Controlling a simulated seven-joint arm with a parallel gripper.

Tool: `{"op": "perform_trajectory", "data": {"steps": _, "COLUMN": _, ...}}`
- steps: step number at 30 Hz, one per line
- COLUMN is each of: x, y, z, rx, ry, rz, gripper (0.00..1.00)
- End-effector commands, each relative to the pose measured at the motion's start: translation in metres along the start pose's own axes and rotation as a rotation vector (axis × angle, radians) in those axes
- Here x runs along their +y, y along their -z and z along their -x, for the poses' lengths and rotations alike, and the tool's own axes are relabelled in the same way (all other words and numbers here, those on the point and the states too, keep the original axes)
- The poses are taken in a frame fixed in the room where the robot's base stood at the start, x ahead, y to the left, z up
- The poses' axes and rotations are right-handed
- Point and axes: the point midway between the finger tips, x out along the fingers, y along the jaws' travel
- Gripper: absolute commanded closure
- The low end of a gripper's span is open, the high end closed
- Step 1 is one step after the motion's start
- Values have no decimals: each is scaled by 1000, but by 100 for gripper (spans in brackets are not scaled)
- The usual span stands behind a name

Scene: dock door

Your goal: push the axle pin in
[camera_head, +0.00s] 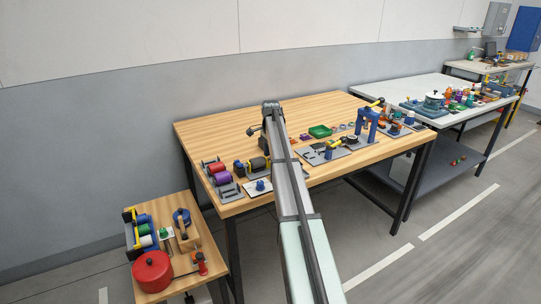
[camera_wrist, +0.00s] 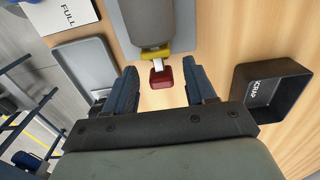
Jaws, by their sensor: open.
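In the wrist view, a dark red block-shaped head (camera_wrist: 161,78) sits on a short white shaft (camera_wrist: 158,65), which I take to be the axle pin. The shaft stands out of a yellow collar (camera_wrist: 155,53) at the end of a grey body (camera_wrist: 148,22). Part of the white shaft shows between collar and head. My gripper (camera_wrist: 160,78) is open, with one dark blue finger on each side of the red head. Clear gaps show on both sides, and nothing is held. In the head view, my arm hides the fingertips and the pin.
The wrist view shows a black SCRAP bin (camera_wrist: 268,91) at right, a grey tray (camera_wrist: 82,68) at left and a FULL card (camera_wrist: 66,14). In the head view, the wooden table (camera_head: 215,120) carries purple and red spools (camera_head: 222,178) and a blue stand (camera_head: 367,122).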

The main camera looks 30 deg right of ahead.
Motion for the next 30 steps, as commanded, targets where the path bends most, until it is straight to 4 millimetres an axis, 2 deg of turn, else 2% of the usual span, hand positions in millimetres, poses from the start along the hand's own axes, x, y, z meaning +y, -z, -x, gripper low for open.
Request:
{"op": "perform_trajectory", "data": {"steps": 5, "x": -1, "y": 1, "z": 20, "rx": 1, "ry": 2, "rz": 0, "gripper": 45}}
{"op": "perform_trajectory", "data": {"steps": 15, "x": -1, "y": 0, "z": 86, "rx": 1, "ry": 2, "rz": 0, "gripper": 45}}
{"op": "perform_trajectory", "data": {"steps": 21, "x": -1, "y": 0, "z": 117, "rx": 0, "ry": 1, "rz": 0, "gripper": 45}}
{"op": "perform_trajectory", "data": {"steps": 30, "x": 0, "y": 0, "z": 136, "rx": -1, "ry": 0, "rz": 0, "gripper": 45}}
